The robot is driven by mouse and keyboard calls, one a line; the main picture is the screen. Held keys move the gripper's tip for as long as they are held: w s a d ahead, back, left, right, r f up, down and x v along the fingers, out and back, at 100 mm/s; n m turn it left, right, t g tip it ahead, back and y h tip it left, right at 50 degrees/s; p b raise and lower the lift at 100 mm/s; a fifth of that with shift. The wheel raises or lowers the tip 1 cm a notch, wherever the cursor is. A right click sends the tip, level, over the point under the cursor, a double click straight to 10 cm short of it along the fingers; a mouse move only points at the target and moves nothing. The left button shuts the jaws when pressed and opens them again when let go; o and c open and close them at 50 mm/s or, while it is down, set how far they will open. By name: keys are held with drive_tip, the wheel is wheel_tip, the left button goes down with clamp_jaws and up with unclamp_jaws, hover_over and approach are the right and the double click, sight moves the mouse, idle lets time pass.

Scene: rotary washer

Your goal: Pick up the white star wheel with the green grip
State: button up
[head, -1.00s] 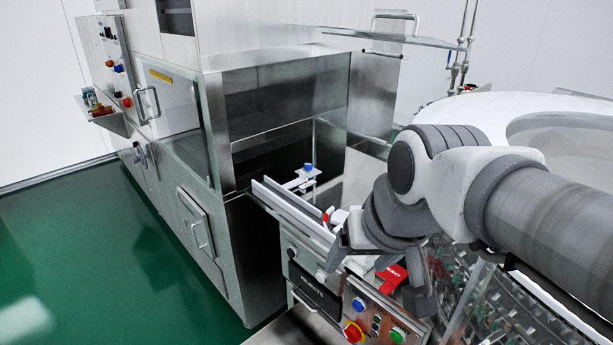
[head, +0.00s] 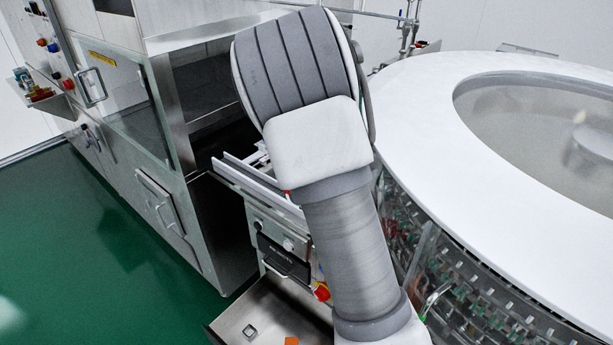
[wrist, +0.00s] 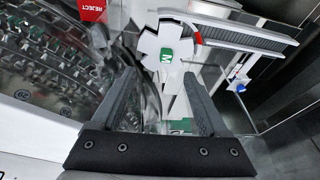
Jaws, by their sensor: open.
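The white star wheel (wrist: 149,42) shows in the wrist view at the upper middle, with toothed edges. Its green grip (wrist: 166,55), marked with a white M, is at its centre. My gripper (wrist: 160,76) is open and empty, its two dark fingers pointing toward the wheel. The grip appears between and beyond the fingertips, apart from them as far as I can tell. In the head view my arm hides both the wheel and my gripper.
A rail with a conveyor (wrist: 240,35) runs beside the wheel. A blue-topped part (wrist: 240,86) stands beyond it. A red REJECT sign (wrist: 92,9) is at upper left. The round washer (head: 425,120) stands right of my arm. An open metal tray (head: 240,320) is below.

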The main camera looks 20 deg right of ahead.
drive_tip(key=shift+m+h, duration=0.5)
drive_tip(key=shift+h, duration=0.4)
drive_tip(key=w+d+f+p, duration=0.1)
drive_tip(key=w+f, duration=0.1)
drive_tip(key=f, duration=0.3)
drive_tip(key=w+d+f+p, duration=0.1)
drive_tip(key=w+f, duration=0.2)
drive_tip(key=f, duration=0.2)
drive_tip(key=w+d+f+p, duration=0.1)
drive_tip(key=w+d+f, duration=0.1)
drive_tip(key=w+f, duration=0.1)
drive_tip(key=shift+w+f, duration=0.1)
drive_tip(key=shift+f, duration=0.8)
drive_tip(key=shift+p+x, duration=0.85)
drive_tip(key=shift+x, duration=1.8)
drive_tip(key=shift+a, duration=0.1)
clamp_jaws()
